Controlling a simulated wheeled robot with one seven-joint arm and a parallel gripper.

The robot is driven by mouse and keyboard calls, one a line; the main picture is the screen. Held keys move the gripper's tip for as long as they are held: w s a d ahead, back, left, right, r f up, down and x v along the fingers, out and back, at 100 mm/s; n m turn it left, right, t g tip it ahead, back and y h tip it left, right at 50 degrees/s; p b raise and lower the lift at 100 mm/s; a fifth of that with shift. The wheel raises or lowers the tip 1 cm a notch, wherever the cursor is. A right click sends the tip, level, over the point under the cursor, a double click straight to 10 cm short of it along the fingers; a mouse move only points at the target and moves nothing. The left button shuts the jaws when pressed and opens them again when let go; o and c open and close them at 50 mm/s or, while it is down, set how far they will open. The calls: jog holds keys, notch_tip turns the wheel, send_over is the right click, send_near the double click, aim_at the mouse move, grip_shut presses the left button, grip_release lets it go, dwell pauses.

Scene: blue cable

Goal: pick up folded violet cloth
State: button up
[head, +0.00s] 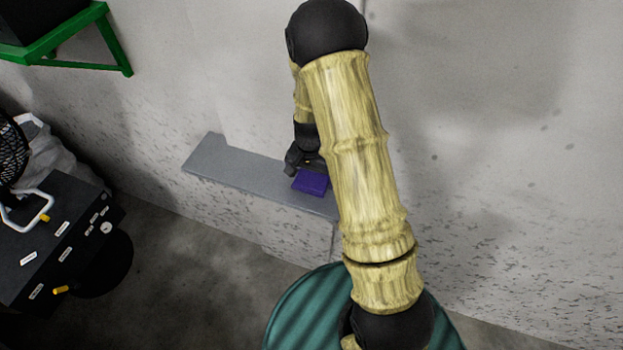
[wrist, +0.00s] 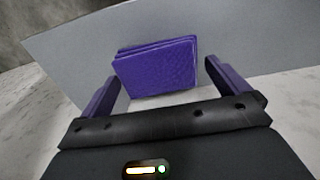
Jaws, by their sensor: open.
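The folded violet cloth (head: 311,182) lies flat on a grey ledge (head: 240,172) against the wall. In the wrist view the cloth (wrist: 157,66) shows as a neat stack of folded layers, with the ledge (wrist: 75,52) around it. My gripper (head: 307,168) is just above and beside the cloth in the head view. In the wrist view my gripper (wrist: 162,84) is open, with one finger towards each side of the cloth and gaps between. Nothing is held. My arm hides part of the ledge's right end in the head view.
A black case (head: 60,235) with a white handle stands at the left, near a black fan (head: 12,150). A green bracket (head: 85,45) juts from the wall at the upper left. A ribbed teal round thing (head: 300,315) is below my arm. The ledge left of the cloth is bare.

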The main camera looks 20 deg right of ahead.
jog(key=shift+f, duration=0.85)
jog(key=c, duration=0.7)
